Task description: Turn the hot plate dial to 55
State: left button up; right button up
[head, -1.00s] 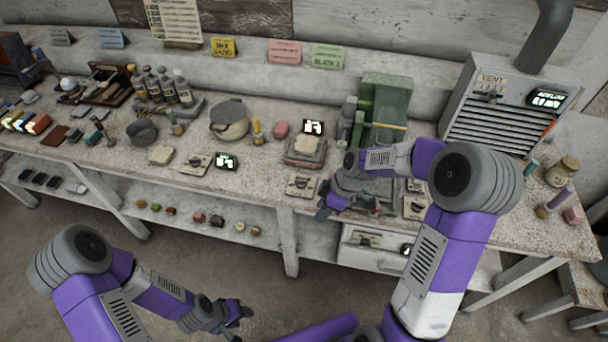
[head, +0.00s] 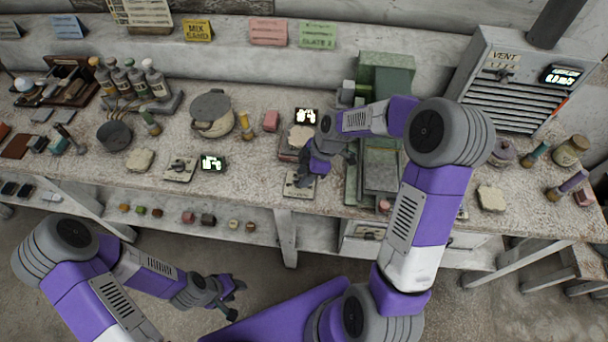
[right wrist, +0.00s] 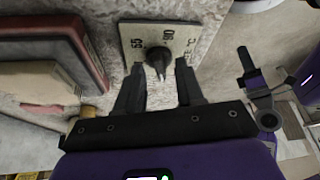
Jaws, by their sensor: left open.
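The hot plate (head: 287,154) stands on the bench with a pale lump on top; my right arm partly covers it. Its small display (head: 306,116) is lit behind it, too small to read surely. The dial panel (head: 291,190) lies in front of the hot plate. My left gripper (head: 232,290) is open and empty, low in front of the bench.
Another dial panel (head: 180,168) and lit display (head: 213,163) sit to the left. A lidded pot (head: 212,118) stands behind them. A green machine (head: 385,75) stands right of the hot plate. A vent box (head: 515,85) is at the back right.

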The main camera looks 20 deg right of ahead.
jog(key=shift+a+f, duration=0.1)
jog(key=shift+f, duration=0.2)
jog(key=shift+w, duration=0.1)
grip_shut()
